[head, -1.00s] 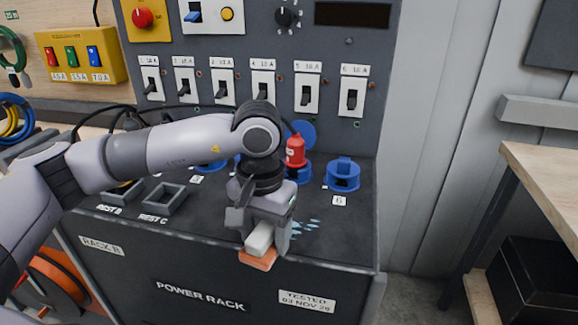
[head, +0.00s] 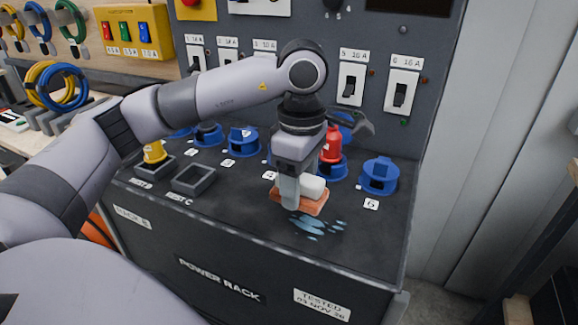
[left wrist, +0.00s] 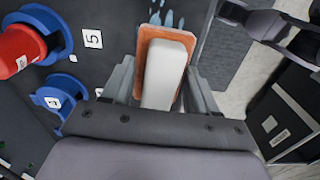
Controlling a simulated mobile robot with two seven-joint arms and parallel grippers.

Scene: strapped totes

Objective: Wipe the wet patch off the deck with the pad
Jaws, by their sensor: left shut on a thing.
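The wet patch (head: 318,225) is a group of pale blue streaks on the dark deck (head: 240,205), near its front edge. The pad (head: 313,205) has an orange base and a white grip block on top. My left gripper (head: 301,190) is shut on the white block and holds the pad at the back edge of the patch. In the left wrist view the pad (left wrist: 153,50) sits between the fingers, with blue streaks (left wrist: 168,18) just beyond its far end. I cannot tell whether the pad touches the deck.
Blue sockets stand along the back of the deck; socket 6 (head: 378,176) is right of the pad. A red plug (head: 331,146) stands upright close behind my gripper. A yellow plug (head: 154,152) and an empty square holder (head: 194,180) are at left. The front right deck is clear.

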